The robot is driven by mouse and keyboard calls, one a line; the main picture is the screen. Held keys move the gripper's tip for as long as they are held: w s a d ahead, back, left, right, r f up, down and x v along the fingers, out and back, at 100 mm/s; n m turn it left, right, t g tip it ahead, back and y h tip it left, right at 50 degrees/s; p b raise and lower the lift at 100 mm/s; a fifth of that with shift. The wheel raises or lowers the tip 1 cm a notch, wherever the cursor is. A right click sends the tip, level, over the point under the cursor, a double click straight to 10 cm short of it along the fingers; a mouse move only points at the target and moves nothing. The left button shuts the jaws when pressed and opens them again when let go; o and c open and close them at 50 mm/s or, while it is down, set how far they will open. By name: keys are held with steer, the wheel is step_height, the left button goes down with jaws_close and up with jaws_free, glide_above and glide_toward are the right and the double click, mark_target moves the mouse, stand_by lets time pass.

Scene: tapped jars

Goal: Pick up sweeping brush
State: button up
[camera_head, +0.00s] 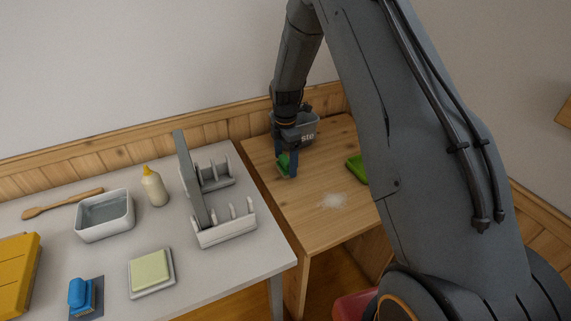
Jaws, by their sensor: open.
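A small green object, seemingly the sweeping brush (283,163), is on the wooden table (300,222) near its back left. My gripper (286,171) points down right at it, with its fingers open and partly covering it. I cannot tell whether the fingers touch the brush or stand around it. A green dustpan-like piece (354,167) lies farther right on the same table, partly hidden by my arm. A patch of white powder (332,201) lies in front of them.
On the grey table (225,278) at left are a white rack (227,233), a bottle (154,188), a white basin (104,231), a wooden spoon (62,203) and a blue item (80,294).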

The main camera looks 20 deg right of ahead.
mark_target(285, 159)
steer(key=shift+f, duration=0.55)
steer(key=c, duration=1.1)
steer(key=shift+r, duration=0.15)
steer(key=shift+c, duration=0.2)
steer(key=shift+r+b, duration=1.6)
steer(key=shift+r, duration=3.25)
steer(key=o, duration=0.4)
steer(key=shift+c, duration=1.4)
